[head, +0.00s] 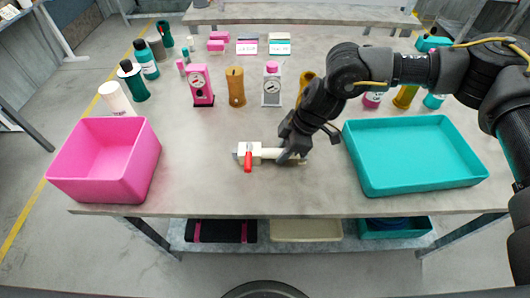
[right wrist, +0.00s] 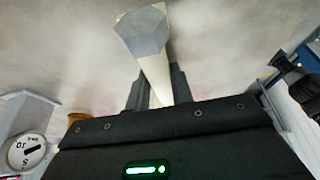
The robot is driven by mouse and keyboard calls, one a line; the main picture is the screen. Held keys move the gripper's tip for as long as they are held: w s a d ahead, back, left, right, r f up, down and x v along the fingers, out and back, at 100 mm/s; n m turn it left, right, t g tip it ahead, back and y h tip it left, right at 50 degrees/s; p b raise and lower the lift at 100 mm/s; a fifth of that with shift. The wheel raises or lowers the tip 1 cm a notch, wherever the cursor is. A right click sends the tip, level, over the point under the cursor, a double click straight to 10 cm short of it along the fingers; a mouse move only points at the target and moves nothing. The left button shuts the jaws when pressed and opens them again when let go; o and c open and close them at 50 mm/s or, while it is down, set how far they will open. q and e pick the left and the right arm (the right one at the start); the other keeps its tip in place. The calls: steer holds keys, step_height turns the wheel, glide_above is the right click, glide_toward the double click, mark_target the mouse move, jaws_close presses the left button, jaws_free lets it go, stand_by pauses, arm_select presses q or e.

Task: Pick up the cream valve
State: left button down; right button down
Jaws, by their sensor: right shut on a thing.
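The cream valve (head: 262,154) lies on the grey table between the pink bin and the teal tray. It has a red handle (head: 248,162) at its left part and a grey end. My right gripper (head: 289,154) is at the valve's right part, shut on it. In the right wrist view the cream valve (right wrist: 155,70) runs between the two fingers, with its grey faceted end (right wrist: 143,35) toward the top. Its red handle is hidden there. My left gripper is not in view.
A pink bin (head: 72,185) stands at the left, and a teal tray (head: 378,188) at the right. Behind the valve stand a pink gauge unit (head: 201,88), a grey gauge unit (head: 272,88) and an ochre cylinder (head: 236,90). The table front is clear.

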steer(key=shift+r, duration=0.1)
step_height(320, 180, up, 10)
stand_by(0.7)
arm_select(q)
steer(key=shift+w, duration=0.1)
arm_select(e)
steer(key=shift+f, duration=0.2)
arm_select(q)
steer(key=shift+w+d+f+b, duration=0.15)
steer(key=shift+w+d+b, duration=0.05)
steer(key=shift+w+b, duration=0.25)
arm_select(e)
steer(key=shift+f, duration=0.6)
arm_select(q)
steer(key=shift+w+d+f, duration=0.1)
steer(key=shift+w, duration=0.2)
arm_select(e)
steer(key=shift+f, duration=0.35)
